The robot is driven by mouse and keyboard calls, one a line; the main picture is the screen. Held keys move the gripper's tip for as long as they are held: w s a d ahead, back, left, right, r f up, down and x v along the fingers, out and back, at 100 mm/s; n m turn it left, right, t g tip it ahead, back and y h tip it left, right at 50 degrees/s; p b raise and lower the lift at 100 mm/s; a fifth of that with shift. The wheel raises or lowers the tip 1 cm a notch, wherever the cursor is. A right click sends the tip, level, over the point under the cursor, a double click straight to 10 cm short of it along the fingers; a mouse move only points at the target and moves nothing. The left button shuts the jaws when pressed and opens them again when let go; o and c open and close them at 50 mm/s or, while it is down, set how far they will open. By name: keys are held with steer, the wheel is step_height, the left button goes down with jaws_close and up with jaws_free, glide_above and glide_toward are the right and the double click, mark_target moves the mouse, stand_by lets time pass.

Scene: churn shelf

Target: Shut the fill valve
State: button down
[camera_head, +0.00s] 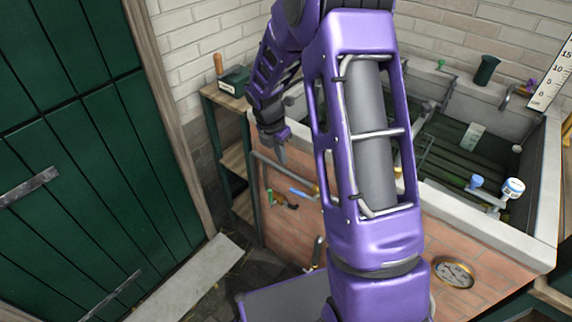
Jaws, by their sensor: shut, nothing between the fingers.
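My purple arm reaches over the left end of a brick-fronted trough, and my gripper (279,147) hangs by that end, shut and empty. Below it a grey pipe (268,166) runs along the brick front. A blue lever handle (300,193) sits low on the front, apart from my gripper. A small green handle (269,197) is to its left. No label shows which of these is the fill valve. My arm hides the middle of the trough.
The trough rim (470,221) is pale stone, with dark slats (455,150) inside. A wooden shelf (236,157) with a dark green box (234,80) stands left of the trough. A green plank door (90,140) fills the left. A round gauge (453,272) is at the lower right.

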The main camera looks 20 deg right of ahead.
steer(key=shift+r, duration=0.3)
steer(key=s+d+m+y+b, duration=0.1)
steer(key=m, duration=0.5)
steer(key=s+d+m+t+y+b, duration=0.1)
steer(key=m+b, duration=0.1)
steer(key=m, duration=0.4)
steer(key=s+d+m+b, duration=0.1)
steer(key=d+m+b, duration=0.1)
steer(key=m, duration=0.4)
steer(key=shift+s+r+t+y, duration=0.15)
steer(key=shift+s+t+y, duration=0.05)
steer(key=shift+t+y, duration=0.2)
